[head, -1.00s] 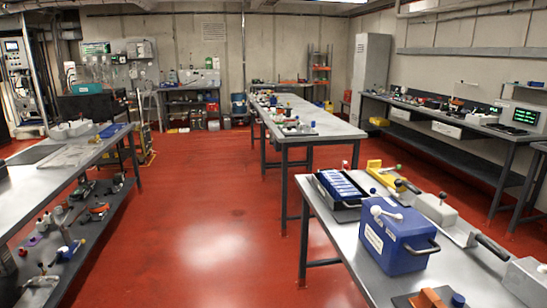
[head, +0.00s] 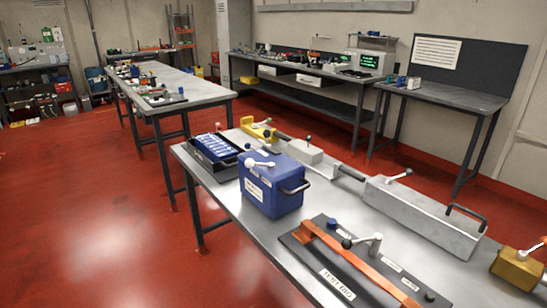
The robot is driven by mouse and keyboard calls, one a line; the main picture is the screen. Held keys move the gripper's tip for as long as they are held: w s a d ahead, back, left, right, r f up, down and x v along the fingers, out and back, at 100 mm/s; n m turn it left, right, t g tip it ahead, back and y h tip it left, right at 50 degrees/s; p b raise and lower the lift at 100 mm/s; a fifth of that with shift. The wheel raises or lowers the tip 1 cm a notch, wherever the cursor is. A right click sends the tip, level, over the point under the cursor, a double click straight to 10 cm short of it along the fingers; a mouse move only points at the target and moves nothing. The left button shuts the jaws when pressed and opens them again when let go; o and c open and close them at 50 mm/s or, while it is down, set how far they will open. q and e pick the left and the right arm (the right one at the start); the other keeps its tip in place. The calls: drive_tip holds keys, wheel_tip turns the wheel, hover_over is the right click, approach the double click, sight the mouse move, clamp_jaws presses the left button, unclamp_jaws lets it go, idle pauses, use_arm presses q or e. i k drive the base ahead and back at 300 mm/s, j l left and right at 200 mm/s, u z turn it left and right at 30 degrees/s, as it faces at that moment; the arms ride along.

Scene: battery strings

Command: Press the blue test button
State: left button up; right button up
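A dark test rig board (head: 300,240) labelled "TEST RIG" lies flat on the near table at the lower right. A small round blue knob or button (head: 333,223) stands at the board's back edge. Another small dark, bluish knob (head: 430,296) is at the board's front right. Small white labels sit on the board, too small to read. Neither of my grippers is in view.
The near table (head: 225,207) also holds a blue box (head: 272,190) with a white lever, a black tray of blue cells (head: 214,152), a long grey box (head: 420,213) and a yellow block (head: 518,268). Red floor (head: 90,220) is open to the left.

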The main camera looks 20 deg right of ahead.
sight(332, 222)
drive_tip(key=z, duration=1.4)
